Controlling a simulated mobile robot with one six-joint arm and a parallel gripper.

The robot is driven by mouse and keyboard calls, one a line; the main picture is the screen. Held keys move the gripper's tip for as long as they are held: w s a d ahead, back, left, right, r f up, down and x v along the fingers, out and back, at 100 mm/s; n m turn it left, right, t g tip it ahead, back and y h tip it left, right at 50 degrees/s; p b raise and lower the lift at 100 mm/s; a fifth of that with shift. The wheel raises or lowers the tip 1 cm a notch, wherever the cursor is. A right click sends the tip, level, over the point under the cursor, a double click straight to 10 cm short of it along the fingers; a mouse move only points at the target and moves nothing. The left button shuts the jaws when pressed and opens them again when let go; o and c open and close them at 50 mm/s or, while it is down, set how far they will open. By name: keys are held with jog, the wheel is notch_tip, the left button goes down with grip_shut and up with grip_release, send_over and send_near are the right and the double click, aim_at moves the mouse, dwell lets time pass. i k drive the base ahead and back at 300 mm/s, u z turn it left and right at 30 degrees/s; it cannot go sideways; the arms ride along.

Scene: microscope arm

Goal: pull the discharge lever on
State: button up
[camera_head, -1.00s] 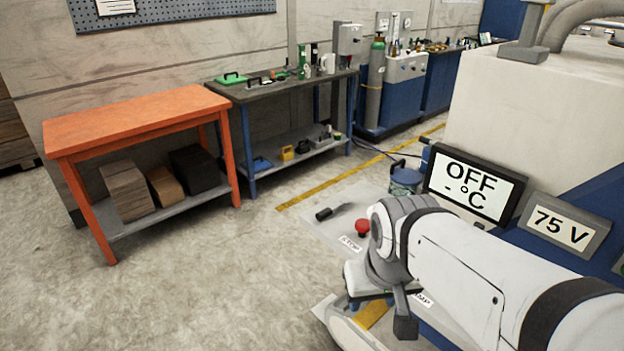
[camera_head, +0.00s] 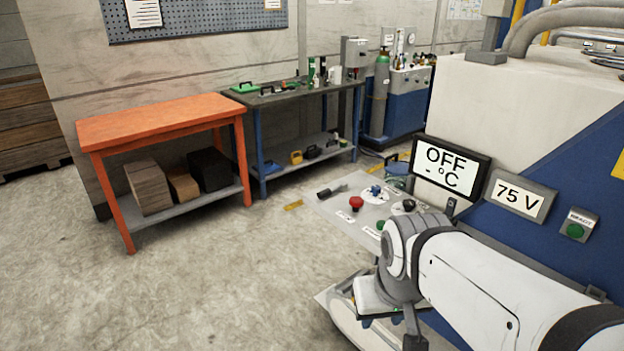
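A lever with a black grip (camera_head: 324,193) and a short grey rod lies at the left edge of a light grey control panel (camera_head: 335,209). No label on it can be read, so I cannot tell if it is the discharge lever. The display (camera_head: 450,168) behind the panel reads "OFF" and "- °C", and the smaller one (camera_head: 518,199) reads "75 V". The end of my arm, with a dark part that may be my gripper (camera_head: 414,336), is low in front of the panel, apart from the lever. Its fingers cannot be made out.
The panel also carries a red mushroom button (camera_head: 356,202), a blue knob (camera_head: 375,190), a black knob (camera_head: 409,205) and a green button (camera_head: 380,225). A green indicator (camera_head: 575,230) is on the machine's side. An orange table (camera_head: 165,121) stands left.

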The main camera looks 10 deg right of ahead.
aim_at(342, 186)
jog(key=u, duration=0.25)
jog(key=i, duration=1.25)
jog(key=z, duration=0.35)
